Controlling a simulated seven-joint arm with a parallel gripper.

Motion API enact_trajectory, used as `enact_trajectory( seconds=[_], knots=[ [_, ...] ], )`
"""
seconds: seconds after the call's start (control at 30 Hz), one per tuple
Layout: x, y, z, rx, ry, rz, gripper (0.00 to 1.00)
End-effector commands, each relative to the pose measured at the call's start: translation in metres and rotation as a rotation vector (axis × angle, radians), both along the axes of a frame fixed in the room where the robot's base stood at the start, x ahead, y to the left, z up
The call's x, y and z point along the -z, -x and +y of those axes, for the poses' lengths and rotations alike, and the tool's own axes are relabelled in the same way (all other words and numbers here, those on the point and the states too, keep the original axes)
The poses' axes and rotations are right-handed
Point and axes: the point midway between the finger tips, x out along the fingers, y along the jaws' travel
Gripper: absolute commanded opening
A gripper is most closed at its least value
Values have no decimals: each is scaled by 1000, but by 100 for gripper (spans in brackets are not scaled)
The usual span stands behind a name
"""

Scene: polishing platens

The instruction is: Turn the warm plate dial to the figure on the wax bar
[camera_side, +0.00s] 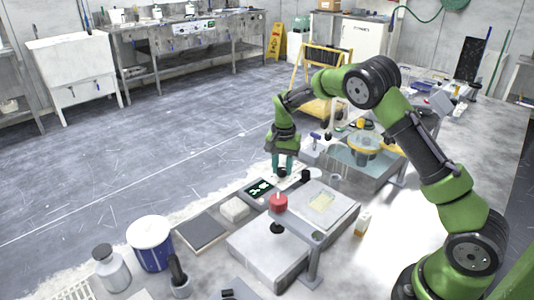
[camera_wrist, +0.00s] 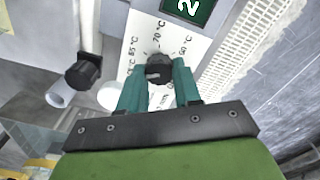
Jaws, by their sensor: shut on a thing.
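In the wrist view a dark dial (camera_wrist: 158,68) sits on a white panel (camera_wrist: 140,30) printed with temperatures, with 85, 70 and 60 °C readable. My gripper (camera_wrist: 160,84) has its teal fingers closed on either side of the dial. I cannot make out which figure the dial points to.
A black knob (camera_wrist: 83,75) stands left of the dial. A red round piece (camera_side: 278,204), white block (camera_side: 234,209) and blue-white tub (camera_side: 150,242) are nearby.

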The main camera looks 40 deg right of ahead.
Motion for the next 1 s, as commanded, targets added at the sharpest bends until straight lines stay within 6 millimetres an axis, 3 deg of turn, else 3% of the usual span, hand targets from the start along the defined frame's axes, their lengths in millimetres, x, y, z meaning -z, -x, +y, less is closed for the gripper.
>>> enact_trajectory(
  seconds=[0.2,0.23,0.37,0.77,1.0],
  knots=[
    [-1,0,0,0,0,-1,2],
    [-1,0,0,0,0,-1,37],
    [-1,0,0,-1,0,0,57],
    [-8,-1,0,-2,0,-2,58],
    [-55,-1,0,-2,1,-6,58]
  ],
)
